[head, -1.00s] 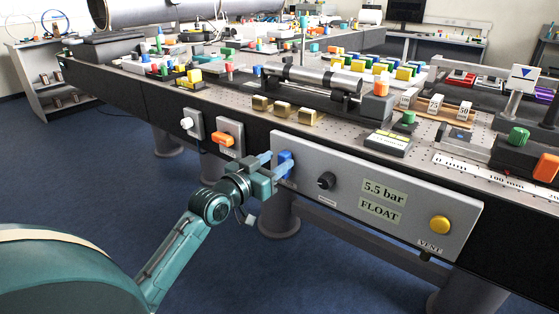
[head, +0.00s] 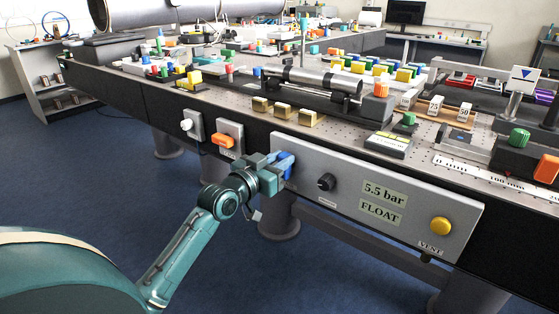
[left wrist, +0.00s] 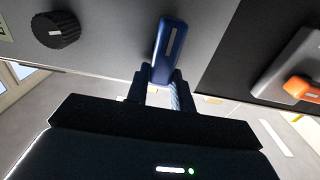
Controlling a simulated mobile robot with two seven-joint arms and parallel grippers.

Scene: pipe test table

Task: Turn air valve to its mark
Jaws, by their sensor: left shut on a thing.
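The air valve's blue lever handle (head: 288,157) is at the left end of the grey panel (head: 330,222) on the table's front side. My left gripper (head: 279,168) is shut on this handle, its arm coming up from the lower left. In the left wrist view, the blue handle (left wrist: 170,48) stands between the two fingers of my left gripper (left wrist: 161,80), with a pale stripe along it. It leans slightly. I cannot make out the valve's mark. The panel display (head: 381,203) reads 5.5 bar and FLOAT. My right gripper is not in view.
A black knob (head: 326,182) sits to the right of the handle, and a yellow VENT button (head: 440,226) further right. An orange switch (head: 223,141) and a white knob (head: 187,124) are to the left. The floor in front is clear.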

